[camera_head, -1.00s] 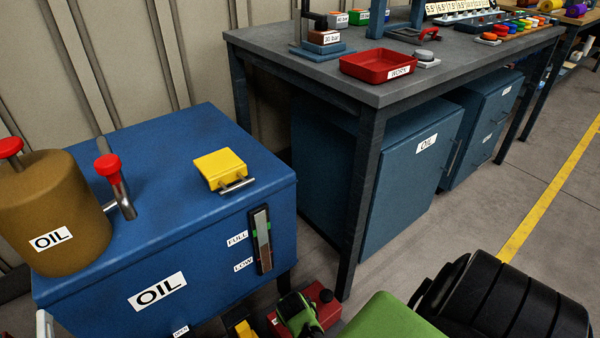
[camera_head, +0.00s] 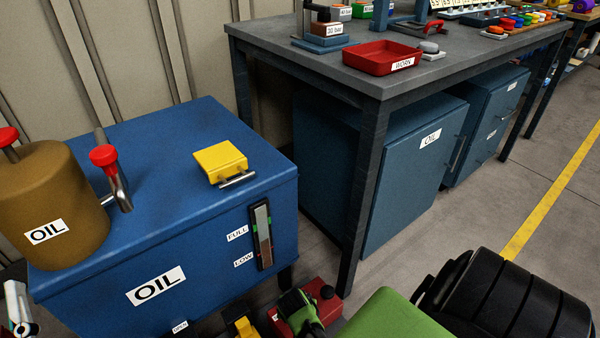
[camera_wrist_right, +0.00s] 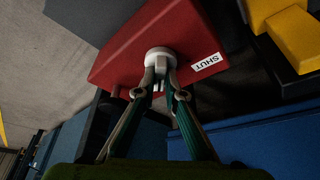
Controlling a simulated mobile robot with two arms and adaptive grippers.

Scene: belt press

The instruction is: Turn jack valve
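The jack valve is a round pale knob with a narrow tab (camera_wrist_right: 159,62) on a red block (camera_wrist_right: 130,65), beside a "SHUT" label. My right gripper (camera_wrist_right: 161,84) has its two fingers closed in on either side of the tab, seemingly gripping it. In the head view the red block (camera_head: 325,311) sits low on the floor, and my green right gripper (camera_head: 298,312) reaches over it; the valve is hidden there. A pale piece at the left edge, seemingly part of my left gripper (camera_head: 18,308), is cut off; its fingers cannot be made out.
A blue oil tank (camera_head: 215,230) stands left of the block. A yellow part (camera_head: 244,327) lies close beside it. A workbench (camera_head: 345,190) with a red tray (camera_head: 382,59) stands behind, with a leg near the block. Open floor lies to the right.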

